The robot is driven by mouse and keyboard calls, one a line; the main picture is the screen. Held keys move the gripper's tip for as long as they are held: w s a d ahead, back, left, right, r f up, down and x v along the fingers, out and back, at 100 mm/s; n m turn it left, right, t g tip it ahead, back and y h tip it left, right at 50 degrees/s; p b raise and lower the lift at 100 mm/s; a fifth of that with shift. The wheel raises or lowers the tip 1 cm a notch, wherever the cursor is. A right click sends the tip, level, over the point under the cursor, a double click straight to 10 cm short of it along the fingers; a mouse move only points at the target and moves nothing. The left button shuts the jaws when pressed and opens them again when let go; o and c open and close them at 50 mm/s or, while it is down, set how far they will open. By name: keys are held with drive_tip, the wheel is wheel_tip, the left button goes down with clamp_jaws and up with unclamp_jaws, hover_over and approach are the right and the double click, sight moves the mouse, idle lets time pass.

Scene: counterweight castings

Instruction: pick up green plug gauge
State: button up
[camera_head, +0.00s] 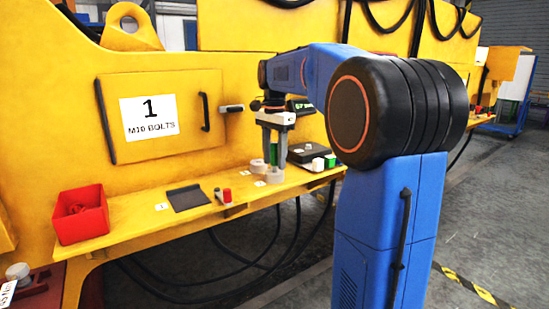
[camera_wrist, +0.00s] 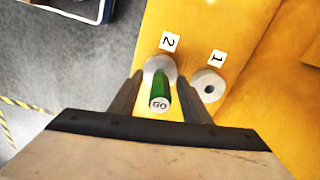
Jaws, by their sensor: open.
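The green plug gauge (camera_wrist: 160,92) stands upright at the pale grey round piece (camera_wrist: 151,66) beside label 2. Its end marked "GO" faces the wrist camera. In the head view the gauge (camera_head: 273,154) shows as a green strip between the fingers. My gripper (camera_wrist: 158,84) is open and points down, with one finger on each side of the gauge. In the head view my gripper (camera_head: 274,164) is low over the yellow shelf. I cannot tell whether either finger touches the gauge. Its lower end is hidden.
A grey ring (camera_wrist: 208,87) lies close by at label 1. A dark plate (camera_head: 187,198), small red-topped parts (camera_head: 227,195) and a red bin (camera_head: 82,222) are to the left.

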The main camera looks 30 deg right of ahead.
clamp_jaws()
wheel_tip(320, 180, up, 10)
drive_tip(key=shift+f, duration=3.9)
